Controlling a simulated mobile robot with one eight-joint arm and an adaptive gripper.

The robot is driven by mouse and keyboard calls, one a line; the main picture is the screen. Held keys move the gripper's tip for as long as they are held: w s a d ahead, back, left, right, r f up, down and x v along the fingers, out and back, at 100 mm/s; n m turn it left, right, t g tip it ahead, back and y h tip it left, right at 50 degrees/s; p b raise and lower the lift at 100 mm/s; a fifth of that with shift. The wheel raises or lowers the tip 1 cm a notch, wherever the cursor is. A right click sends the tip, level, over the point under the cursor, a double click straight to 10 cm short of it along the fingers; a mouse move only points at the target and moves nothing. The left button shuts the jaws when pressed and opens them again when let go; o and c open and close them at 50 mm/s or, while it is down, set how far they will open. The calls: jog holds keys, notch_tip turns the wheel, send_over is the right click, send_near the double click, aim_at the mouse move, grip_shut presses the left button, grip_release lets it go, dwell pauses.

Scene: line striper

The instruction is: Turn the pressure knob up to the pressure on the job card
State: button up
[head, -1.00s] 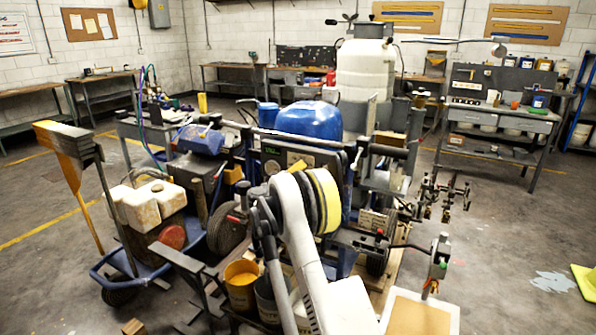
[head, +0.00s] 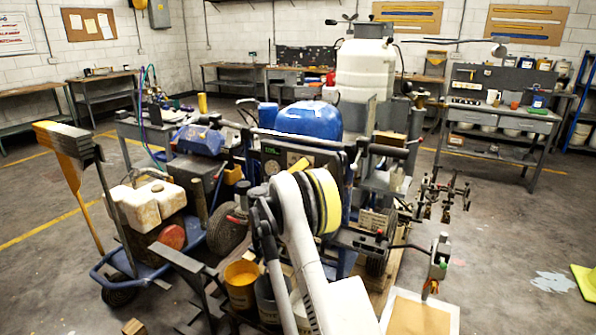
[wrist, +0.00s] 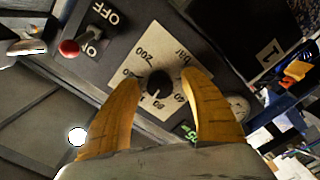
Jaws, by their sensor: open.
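In the wrist view, the dark round pressure knob (wrist: 158,84) sits at the middle of a pale square dial plate (wrist: 146,51) marked with numbers and "bar". The plate appears turned in this view. My gripper (wrist: 163,77) is open, with one yellow-orange finger on each side of the knob. I cannot tell whether either finger touches it. The fingers cover parts of the dial, so the knob's exact setting is unclear. In the head view, my arm largely hides the control panel and my gripper. I cannot make out a readable job card.
A red-tipped ON/OFF switch (wrist: 70,48) stands near the knob at the upper left. A green display (wrist: 191,131) shows partly behind the right finger. The striper's blue tank (head: 309,120) and white tank (head: 364,69) stand behind my arm. Open floor lies at the right.

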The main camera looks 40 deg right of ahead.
jog(key=v, duration=1.2)
jog(key=s+a+r+y, duration=0.4)
jog(key=s+a+r, duration=0.2)
jog(key=a, duration=0.1)
jog(key=s+a+f+n+y, duration=0.1)
jog(key=s+a+y, duration=0.5)
jog(key=s+a, duration=0.8)
jog(key=s+a+f+n+y, duration=0.2)
jog(key=s+a+f+y, duration=0.2)
jog(key=s+a, duration=1.1)
jog(key=s+y, duration=0.1)
jog(key=y, duration=0.1)
jog(key=shift+a+y, duration=0.25)
jog(key=shift+y, duration=0.05)
jog(key=shift+s+f, duration=0.1)
jog(key=shift+f, duration=0.05)
